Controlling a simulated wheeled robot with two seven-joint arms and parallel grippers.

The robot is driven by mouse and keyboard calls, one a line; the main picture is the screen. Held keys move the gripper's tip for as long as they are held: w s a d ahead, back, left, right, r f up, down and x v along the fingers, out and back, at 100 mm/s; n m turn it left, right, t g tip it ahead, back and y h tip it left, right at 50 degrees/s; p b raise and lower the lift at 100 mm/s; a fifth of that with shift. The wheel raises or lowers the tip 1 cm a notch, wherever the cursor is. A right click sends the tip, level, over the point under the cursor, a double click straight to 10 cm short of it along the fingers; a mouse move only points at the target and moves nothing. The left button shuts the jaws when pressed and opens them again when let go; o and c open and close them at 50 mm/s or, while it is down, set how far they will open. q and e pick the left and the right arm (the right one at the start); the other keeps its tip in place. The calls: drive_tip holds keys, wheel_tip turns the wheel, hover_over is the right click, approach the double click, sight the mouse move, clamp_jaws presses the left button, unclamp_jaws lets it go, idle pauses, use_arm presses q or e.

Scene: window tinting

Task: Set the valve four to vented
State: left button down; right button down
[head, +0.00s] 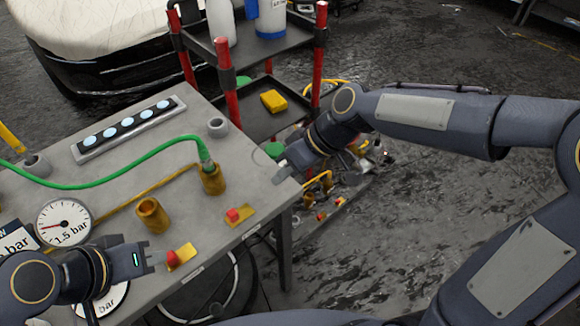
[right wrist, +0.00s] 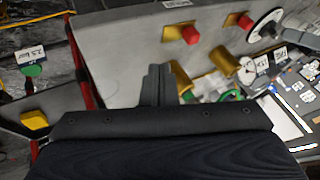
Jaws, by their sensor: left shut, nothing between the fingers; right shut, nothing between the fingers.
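Two red valve knobs on yellow plates sit along the near edge of the grey bench: one near the middle (head: 233,215) and one further left (head: 171,257). Both also show in the right wrist view, one nearer (right wrist: 190,34), one further right (right wrist: 245,21). I cannot read a number on either, so I cannot tell which is valve four. My left gripper (head: 152,260) is shut and empty, its tips close beside the left knob; contact is unclear. My right gripper (head: 282,174) is shut and empty over the bench's right corner, apart from both knobs; its fingers also show in the right wrist view (right wrist: 155,85).
Brass fittings stand on the bench, one bare (head: 152,215), one with a green hose (head: 130,158) plugged in. A round gauge (head: 63,222) is at left, a strip of lit discs (head: 128,127) behind. A red-posted trolley (head: 228,95) stands beyond the bench.

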drive_tip(key=shift+v, duration=1)
drive_tip(key=shift+a, duration=0.1)
